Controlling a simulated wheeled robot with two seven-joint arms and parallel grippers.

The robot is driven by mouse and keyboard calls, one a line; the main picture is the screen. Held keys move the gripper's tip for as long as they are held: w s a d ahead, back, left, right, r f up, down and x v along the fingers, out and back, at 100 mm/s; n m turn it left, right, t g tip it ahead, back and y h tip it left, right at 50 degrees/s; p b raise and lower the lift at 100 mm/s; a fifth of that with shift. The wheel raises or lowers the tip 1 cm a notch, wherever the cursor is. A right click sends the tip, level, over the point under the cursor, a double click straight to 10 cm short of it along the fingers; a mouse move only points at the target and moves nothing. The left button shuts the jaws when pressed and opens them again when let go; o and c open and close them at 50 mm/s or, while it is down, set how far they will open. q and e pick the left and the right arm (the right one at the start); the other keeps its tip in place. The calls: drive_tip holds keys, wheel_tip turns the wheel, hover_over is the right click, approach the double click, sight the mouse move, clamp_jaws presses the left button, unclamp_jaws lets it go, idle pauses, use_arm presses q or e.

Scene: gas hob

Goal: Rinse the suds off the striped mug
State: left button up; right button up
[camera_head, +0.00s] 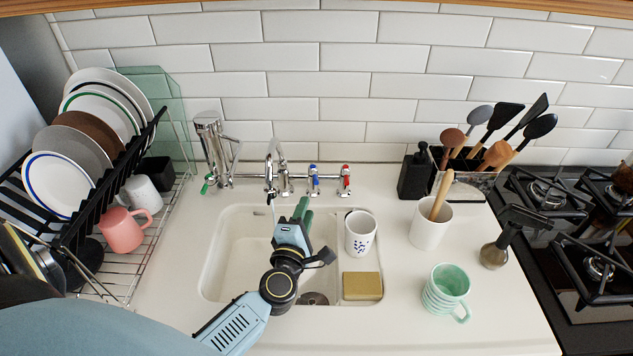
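The striped mug (445,290) is pale mint green with ribbed bands. It stands on the white counter to the right of the sink (225,250), its handle toward the lower right. I cannot make out suds on it. My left gripper (304,211) is over the sink, left of and well apart from the mug, with its green fingers pointing toward the back. Its finger gap is too small to judge, and I see nothing held. The tap (272,175) is behind it; a thin pale line, looking like water, drops from the spout. My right gripper is not in view.
A white patterned mug (360,233) and a yellow sponge (362,286) occupy the sink's right side. A dish rack (150,235) is left, the hob (590,240) right. The front counter is clear.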

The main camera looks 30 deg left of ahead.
sight(316, 180)
use_arm(q)
drive_tip(key=b+x, duration=0.1)
drive_tip(key=x, duration=0.8)
drive_tip(key=shift+w+a, duration=0.1)
drive_tip(key=shift+w, duration=0.3)
drive_tip(key=shift+w+a, duration=0.2)
drive_tip(key=shift+w, duration=0.3)
clamp_jaws()
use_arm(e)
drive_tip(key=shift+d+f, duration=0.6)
